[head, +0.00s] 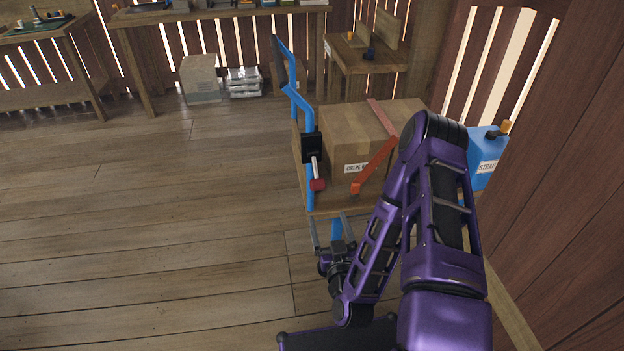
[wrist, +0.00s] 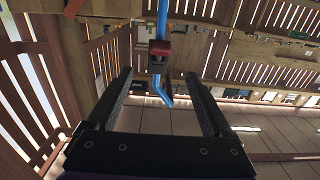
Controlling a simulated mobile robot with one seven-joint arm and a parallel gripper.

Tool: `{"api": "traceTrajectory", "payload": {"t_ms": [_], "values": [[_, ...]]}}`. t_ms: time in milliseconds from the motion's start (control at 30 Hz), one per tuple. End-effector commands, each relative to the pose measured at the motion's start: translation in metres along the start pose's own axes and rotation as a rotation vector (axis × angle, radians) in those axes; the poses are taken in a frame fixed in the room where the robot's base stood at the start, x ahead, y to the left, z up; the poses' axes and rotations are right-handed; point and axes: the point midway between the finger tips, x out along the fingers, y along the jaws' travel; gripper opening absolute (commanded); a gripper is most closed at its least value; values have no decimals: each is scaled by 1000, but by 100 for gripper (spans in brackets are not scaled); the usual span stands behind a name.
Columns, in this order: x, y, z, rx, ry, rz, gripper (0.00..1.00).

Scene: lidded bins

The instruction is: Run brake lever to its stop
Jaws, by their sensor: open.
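The brake lever (head: 316,168) is a short pale bar with a dark red knob (head: 318,184) at its lower end. It hangs from a black housing (head: 312,147) on the cart's blue upright frame (head: 294,90). In the wrist view the red knob (wrist: 160,47) shows ahead, in line with the gap between my fingers, with the blue post behind it. My gripper (head: 329,218) is open and empty, below and a little right of the knob in the head view, apart from it. Both fingers also show in the wrist view (wrist: 159,75), with nothing between them.
A cardboard box (head: 345,130) with an orange strap (head: 373,168) sits on the cart, right of the lever. A blue strap bin (head: 486,158) stands at the right by the wall. Workbenches line the back. The wooden floor (head: 150,220) at left is clear.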

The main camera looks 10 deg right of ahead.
Motion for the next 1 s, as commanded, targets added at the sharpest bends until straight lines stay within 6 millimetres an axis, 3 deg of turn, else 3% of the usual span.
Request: {"api": "traceTrajectory", "payload": {"t_ms": [167,467,1000], "values": [[5,-2,0,4,-1,-2,85],[32,-2,-3,3,8,-2,85],[147,0,-2,5,6,3,85]]}}
